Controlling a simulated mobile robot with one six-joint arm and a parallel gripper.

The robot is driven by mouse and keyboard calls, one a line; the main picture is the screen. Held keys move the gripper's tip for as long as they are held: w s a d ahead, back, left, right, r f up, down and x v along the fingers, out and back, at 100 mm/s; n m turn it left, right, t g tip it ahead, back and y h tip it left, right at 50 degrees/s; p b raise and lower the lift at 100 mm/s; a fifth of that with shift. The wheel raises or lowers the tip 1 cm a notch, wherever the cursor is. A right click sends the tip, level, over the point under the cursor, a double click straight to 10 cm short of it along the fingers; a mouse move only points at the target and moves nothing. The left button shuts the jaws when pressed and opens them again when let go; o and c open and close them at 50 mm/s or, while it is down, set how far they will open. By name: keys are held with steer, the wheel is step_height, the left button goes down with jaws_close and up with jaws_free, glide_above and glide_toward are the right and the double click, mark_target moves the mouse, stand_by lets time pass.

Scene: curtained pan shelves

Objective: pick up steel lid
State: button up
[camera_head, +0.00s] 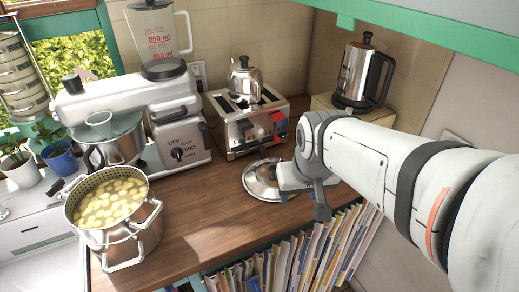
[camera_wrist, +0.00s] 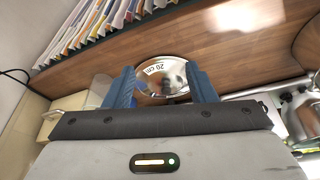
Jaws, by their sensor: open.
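The steel lid (camera_head: 262,181) is round and shiny with a dark knob. It lies on the wooden counter in front of the toaster, its right side hidden behind my gripper in the head view. In the wrist view the steel lid (camera_wrist: 163,68) shows between and beyond my fingers, with "20 cm" marked on it. My gripper (camera_wrist: 160,88) has two blue fingers spread apart with nothing seen held between them. In the head view my gripper is at the lid's right side, and its fingertips are hidden; I cannot tell whether it touches the lid.
A toaster (camera_head: 245,125) with a kettle (camera_head: 244,80) on top stands just behind the lid. A pot of potatoes (camera_head: 112,240) and a mixer (camera_head: 140,115) are to the left. A row of books (camera_head: 300,262) sits below the front edge. Bare wooden counter (camera_head: 200,205) lies left of the lid.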

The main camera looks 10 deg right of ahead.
steer(key=w+f, duration=0.3)
steer(key=w, duration=0.9)
steer(key=p, duration=0.1)
glide_toward(273, 169)
steer(key=f, duration=0.1)
steer(key=shift+w+d+f+t+p, duration=0.1)
steer(key=shift+d+f+t+p, duration=0.25)
steer(key=shift+f, duration=0.25)
steer(key=shift+a+p+x, duration=0.2)
steer(key=shift+p+x, duration=0.9)
steer(key=shift+x, duration=2.4)
steer(key=shift+c, duration=0.3)
jaws_close()
